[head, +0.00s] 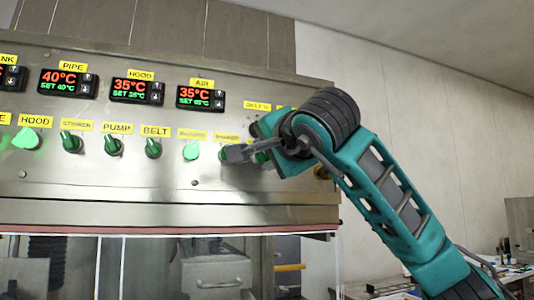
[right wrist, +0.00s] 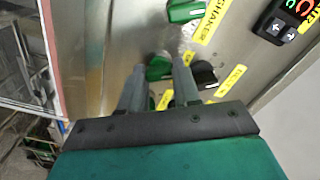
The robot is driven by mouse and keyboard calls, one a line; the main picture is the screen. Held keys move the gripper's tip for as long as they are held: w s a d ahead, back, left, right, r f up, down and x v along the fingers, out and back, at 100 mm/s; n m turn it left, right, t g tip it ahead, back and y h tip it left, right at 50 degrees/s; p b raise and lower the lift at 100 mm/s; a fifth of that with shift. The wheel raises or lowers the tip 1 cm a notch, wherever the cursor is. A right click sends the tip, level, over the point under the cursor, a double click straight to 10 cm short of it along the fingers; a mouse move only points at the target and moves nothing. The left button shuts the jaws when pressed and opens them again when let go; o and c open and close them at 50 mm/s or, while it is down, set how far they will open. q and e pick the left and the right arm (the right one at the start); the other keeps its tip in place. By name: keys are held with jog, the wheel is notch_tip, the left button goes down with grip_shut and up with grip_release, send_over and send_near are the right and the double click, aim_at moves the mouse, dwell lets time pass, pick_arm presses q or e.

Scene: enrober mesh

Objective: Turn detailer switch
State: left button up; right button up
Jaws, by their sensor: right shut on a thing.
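The steel control panel (head: 110,190) carries a row of green switches under yellow labels in the head view. My right gripper (head: 242,153) reaches in from the right at the right end of this row. In the right wrist view, its two grey fingers stand either side of a green switch (right wrist: 158,68), and the right gripper (right wrist: 160,75) is shut on it. This switch sits beside the shaker switch (right wrist: 185,10) and appears to be the detailer switch. Its label is mostly hidden behind the fingers, and its angle is hard to tell. My left gripper is not in view.
A black knob (right wrist: 204,75) lies close to the right finger in the wrist view. The belt switch (head: 153,148) and pump switch (head: 113,145) are further left. Temperature displays (head: 200,98) run above the switches. Open room lies right of the panel.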

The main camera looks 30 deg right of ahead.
jog(key=shift+c, duration=1.1)
jog(key=m+b, duration=0.1)
jog(key=m, duration=0.4)
jog(key=shift+f+b, duration=0.15)
jog(key=shift+b, duration=0.2)
jog(key=m+b, duration=0.1)
jog(key=m, duration=0.4)
jog(key=shift+m+b, duration=0.35)
jog(key=shift+m, duration=0.55)
jog(key=o, duration=1.1)
jog(key=shift+c, duration=0.2)
